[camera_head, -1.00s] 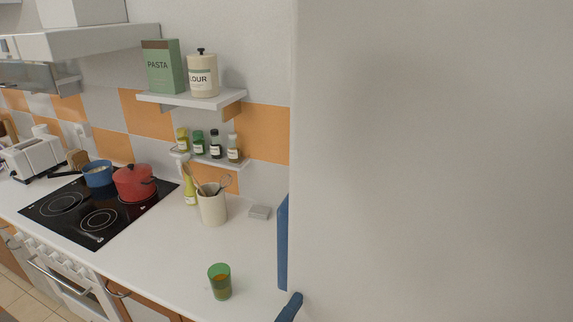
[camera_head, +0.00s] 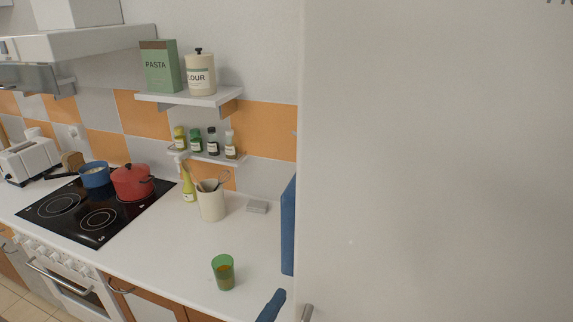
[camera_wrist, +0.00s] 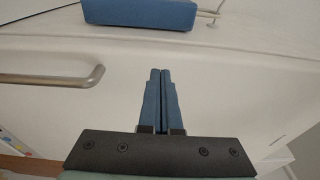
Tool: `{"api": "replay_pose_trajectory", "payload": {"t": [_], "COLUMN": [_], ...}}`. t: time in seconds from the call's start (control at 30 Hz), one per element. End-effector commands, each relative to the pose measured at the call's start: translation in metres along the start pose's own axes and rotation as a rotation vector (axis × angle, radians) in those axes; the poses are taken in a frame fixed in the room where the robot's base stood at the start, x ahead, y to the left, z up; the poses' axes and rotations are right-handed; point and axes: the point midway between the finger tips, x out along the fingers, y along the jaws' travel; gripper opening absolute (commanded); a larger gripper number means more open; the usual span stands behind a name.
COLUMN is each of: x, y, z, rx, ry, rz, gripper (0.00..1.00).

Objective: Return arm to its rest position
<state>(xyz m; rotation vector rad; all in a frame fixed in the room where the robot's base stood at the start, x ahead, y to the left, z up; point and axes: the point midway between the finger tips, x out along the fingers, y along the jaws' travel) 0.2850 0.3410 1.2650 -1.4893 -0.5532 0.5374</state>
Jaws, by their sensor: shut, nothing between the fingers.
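My gripper (camera_wrist: 160,100) shows in the wrist view with its two blue fingers pressed together and nothing between them. It points toward a white surface with a metal bar handle (camera_wrist: 60,78) on the left, and I see no contact with it. In the head view, blue parts of my arm show at the left edge of a large white panel, and the gripper's fingertips cannot be made out there.
The white panel (camera_head: 440,160) fills the right of the head view. A green glass (camera_head: 223,272) stands on the white counter (camera_head: 170,255). A utensil holder (camera_head: 211,203), a red pot (camera_head: 131,183) and a blue pan (camera_head: 95,175) stand farther back. The counter's middle is clear.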

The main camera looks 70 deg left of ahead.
Motion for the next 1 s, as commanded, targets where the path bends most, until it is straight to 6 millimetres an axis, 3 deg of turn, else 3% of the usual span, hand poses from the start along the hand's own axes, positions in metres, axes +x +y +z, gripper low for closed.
{"api": "replay_pose_trajectory", "payload": {"t": [0.1, 0.3, 0.5, 0.77, 0.87, 1.0], "x": [-0.012, -0.025, -0.03, -0.03, -0.021, 0.006], "y": [0.007, 0.007, 0.004, 0.004, 0.003, -0.008], "z": [0.026, 0.057, 0.069, 0.069, 0.05, -0.009], "rx": [0.002, -0.001, -0.004, -0.006, -0.082, -0.328], "ry": [0.002, 0.002, 0.002, 0.002, 0.011, 0.048], "rz": [0.005, 0.005, 0.005, 0.005, -0.02, -0.088], "gripper": [0.0, 0.0, 0.0, 0.0, 0.0, 0.0]}}
